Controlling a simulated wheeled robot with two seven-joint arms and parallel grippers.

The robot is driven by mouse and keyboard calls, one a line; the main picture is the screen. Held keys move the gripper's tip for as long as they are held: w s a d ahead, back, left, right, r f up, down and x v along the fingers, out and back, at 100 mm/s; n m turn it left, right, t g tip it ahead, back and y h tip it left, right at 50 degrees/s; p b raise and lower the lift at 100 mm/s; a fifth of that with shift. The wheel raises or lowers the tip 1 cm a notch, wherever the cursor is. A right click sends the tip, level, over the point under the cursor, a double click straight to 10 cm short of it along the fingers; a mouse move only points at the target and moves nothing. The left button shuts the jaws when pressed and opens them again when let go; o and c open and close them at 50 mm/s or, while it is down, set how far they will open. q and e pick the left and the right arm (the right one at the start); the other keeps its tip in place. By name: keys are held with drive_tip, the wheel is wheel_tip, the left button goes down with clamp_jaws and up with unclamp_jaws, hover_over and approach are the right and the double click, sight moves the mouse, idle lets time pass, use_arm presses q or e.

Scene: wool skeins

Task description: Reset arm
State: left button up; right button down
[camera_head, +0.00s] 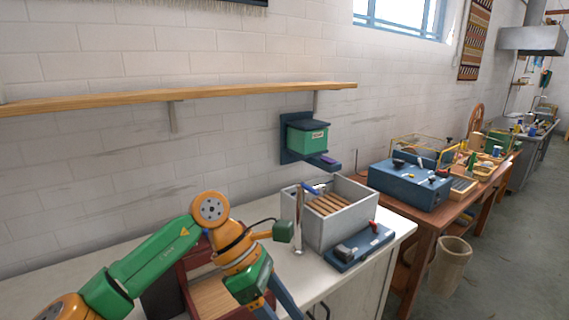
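My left arm comes in from the lower left, with green and orange links, and bends down over the white counter (325,262). Its lower end, with my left gripper (280,304), is at the bottom edge. Two blue bars show there, but their tips are cut off or hidden, so its opening is unclear. A small dark green block on a black cable stands out beside the wrist. The arm partly covers a dark red wooden box (190,268) on the counter. My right gripper is not in view. I see no wool skein clearly.
Right of my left wrist stand a grey bin (352,225) with brown slats and a blue device (358,247). A wooden shelf (180,94) and a green box (307,138) are on the wall. Further right are a wooden table (424,219) and a waste bin (450,265).

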use_arm(q)
drive_tip(key=d+n+h, duration=0.5)
drive_tip(key=d+h, duration=0.1)
drive_tip(key=w+f+n+t+h, duration=0.55)
drive_tip(key=w+n+t, duration=0.25)
drive_tip(key=n, duration=0.6)
drive_tip(key=w+a+f+n+t+y, duration=0.1)
drive_tip(key=a+f+n+t+y, duration=0.35)
drive_tip(key=f+n, duration=0.45)
drive_tip(key=w+a+f+n+t+y, duration=0.2)
drive_tip(key=a+f+n+t+y, duration=0.3)
drive_tip(key=f+n, duration=0.45)
drive_tip(key=s+a+f+n+g+y, duration=0.3)
drive_tip(key=s+a+f+n, duration=0.25)
drive_tip(key=s+f, duration=0.4)
drive_tip(key=s+a+f+n+g+y, duration=0.4)
drive_tip(key=s+a+f, duration=0.3)
drive_tip(key=f, duration=0.4)
drive_tip(key=s+a+f+n+g+y, duration=0.1)
drive_tip(key=s+f+n+g, duration=0.1)
drive_tip(key=s, duration=1)
drive_tip(key=s+a+f+n+g, duration=0.2)
drive_tip(key=s+f+n+g, duration=0.1)
drive_tip(key=s, duration=1)
wheel_tip(320, 180, down, 2)
drive_tip(key=shift+f+g+y, duration=0.15)
drive_tip(key=shift+g+y, duration=0.25)
drive_tip(key=shift+g, duration=0.35)
drive_tip(key=shift+w+a, duration=0.1)
